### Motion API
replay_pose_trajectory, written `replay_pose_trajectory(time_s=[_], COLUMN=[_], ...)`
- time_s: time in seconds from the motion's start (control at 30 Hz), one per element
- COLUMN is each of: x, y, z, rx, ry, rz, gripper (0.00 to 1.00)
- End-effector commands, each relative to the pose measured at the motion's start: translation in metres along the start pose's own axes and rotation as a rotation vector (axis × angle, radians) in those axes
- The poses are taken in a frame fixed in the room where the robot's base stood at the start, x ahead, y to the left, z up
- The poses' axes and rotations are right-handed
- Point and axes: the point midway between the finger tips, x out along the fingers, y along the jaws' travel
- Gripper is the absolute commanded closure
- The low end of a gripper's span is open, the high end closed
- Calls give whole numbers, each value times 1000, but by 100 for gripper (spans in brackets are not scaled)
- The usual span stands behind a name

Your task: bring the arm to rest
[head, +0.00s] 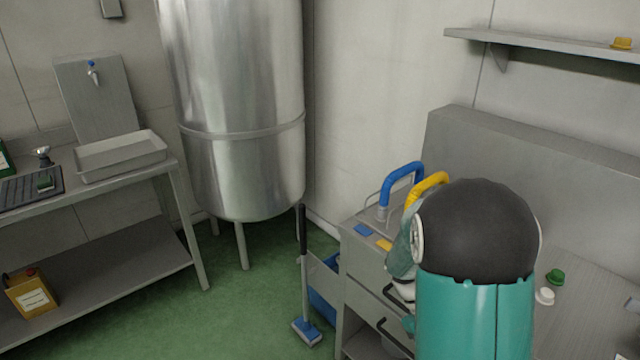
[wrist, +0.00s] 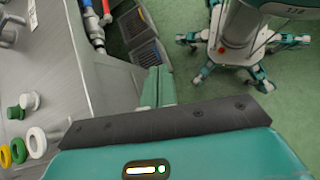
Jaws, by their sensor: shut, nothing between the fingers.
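My arm stands in front of the bench at the right of the head view, its teal and black links bent over the bench. My gripper (wrist: 158,86) shows in the wrist view with its teal fingers together and nothing between them. It points past the edge of the grey bench (wrist: 62,75) over the green floor. In the head view I cannot make out the fingertips, as my arm covers that area.
A green cap (head: 555,276) and a white cap (head: 545,296) lie on the bench beside my arm. A steel tank (head: 240,100) stands left. Green floor (head: 215,305) is open before it.

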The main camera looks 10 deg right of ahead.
Motion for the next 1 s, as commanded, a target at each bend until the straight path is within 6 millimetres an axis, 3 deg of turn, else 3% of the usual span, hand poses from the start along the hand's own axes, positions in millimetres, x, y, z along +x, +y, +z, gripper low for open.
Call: replay_pose_trajectory(time_s=[0.2, 0.5, 0.8, 1.0], x=[-55, -116, -161, -180], y=[-26, -66, -109, -135], z=[26, 67, 115, 144], rx=[88, 188, 268, 308], ry=[248, 574, 895, 1084], rz=[-36, -97, -170, -222], gripper=[100, 100, 100, 100])
